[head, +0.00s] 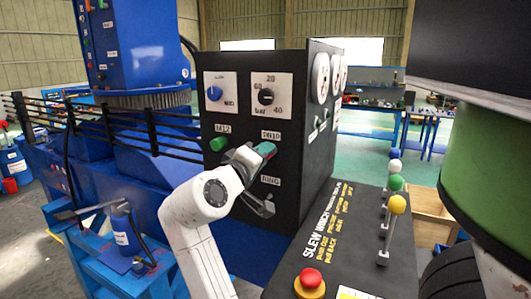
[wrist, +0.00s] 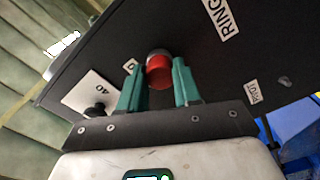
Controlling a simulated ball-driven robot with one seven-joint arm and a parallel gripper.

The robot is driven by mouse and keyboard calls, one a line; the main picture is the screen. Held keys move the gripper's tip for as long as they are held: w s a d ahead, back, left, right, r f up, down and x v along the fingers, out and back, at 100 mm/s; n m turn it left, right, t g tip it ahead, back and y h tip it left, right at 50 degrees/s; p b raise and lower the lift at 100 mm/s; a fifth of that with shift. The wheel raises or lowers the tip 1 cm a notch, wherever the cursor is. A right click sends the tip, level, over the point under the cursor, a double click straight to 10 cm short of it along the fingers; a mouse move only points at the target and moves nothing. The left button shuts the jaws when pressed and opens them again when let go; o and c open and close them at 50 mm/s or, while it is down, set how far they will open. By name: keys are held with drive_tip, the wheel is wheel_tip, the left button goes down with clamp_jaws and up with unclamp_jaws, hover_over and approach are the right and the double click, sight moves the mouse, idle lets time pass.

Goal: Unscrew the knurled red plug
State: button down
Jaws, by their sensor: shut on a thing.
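The knurled red plug (wrist: 159,72) sticks out of the black panel in the wrist view, with a grey collar around its base. My gripper (wrist: 158,84) has one teal finger on each side of the plug and is shut on it. In the head view my gripper (head: 266,150) reaches the front of the black panel box (head: 290,130), just below a white label. There the fingers and hand hide most or all of the plug.
A green plug (head: 218,143) sits left of my gripper. A blue knob (head: 214,93) and a black knob (head: 265,96) are above, and a grey lever (head: 262,205) is below. A console with coloured levers (head: 397,204) and a red button (head: 310,278) stands at right.

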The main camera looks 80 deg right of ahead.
drive_tip(key=shift+n, duration=1.2)
drive_tip(key=n, duration=0.5)
drive_tip(key=n, duration=0.5)
drive_tip(key=c, duration=0.7)
unclamp_jaws()
drive_tip(key=shift+a, duration=0.1)
drive_tip(key=shift+c, duration=0.8)
